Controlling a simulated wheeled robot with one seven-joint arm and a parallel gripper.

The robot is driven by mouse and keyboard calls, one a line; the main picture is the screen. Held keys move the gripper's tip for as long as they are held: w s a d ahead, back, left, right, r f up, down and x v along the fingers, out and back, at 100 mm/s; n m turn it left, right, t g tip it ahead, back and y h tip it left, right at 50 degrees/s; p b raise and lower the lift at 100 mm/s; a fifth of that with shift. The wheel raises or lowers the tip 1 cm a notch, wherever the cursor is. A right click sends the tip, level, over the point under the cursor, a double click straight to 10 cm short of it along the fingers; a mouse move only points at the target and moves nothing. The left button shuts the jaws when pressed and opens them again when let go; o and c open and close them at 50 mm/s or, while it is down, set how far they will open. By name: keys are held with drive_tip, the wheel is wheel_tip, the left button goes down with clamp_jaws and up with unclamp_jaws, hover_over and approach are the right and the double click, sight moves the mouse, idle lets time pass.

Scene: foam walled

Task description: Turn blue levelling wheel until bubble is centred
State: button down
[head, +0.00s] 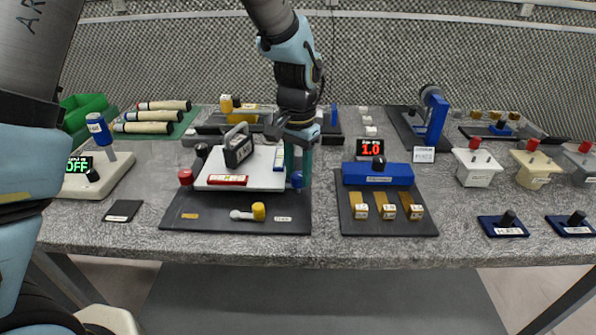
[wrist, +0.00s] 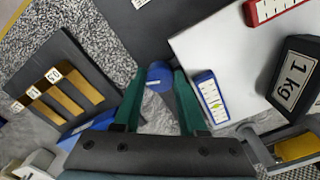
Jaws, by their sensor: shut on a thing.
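The blue levelling wheel (head: 297,181) is at the right front corner of a white plate (head: 258,180) on a black base. In the wrist view the round blue wheel (wrist: 158,74) sits between the green fingers. My gripper (wrist: 159,80) points down and is shut on this wheel; it also shows in the head view (head: 298,168). A blue-framed level vial (wrist: 211,98) lies on the plate beside the right finger. A red-framed vial (head: 227,180) lies along the plate's front edge. The bubble positions are too small to tell.
A dark 1 kg weight (head: 238,148) stands on the plate. A red wheel (head: 186,177) and a black wheel (head: 202,150) are at its left. A yellow knob (head: 258,211) is in front. A blue block with brass keys (head: 378,175) stands close on the right.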

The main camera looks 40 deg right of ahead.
drive_tip(key=shift+c, duration=2.3)
unclamp_jaws()
drive_tip(key=shift+w, duration=0.15)
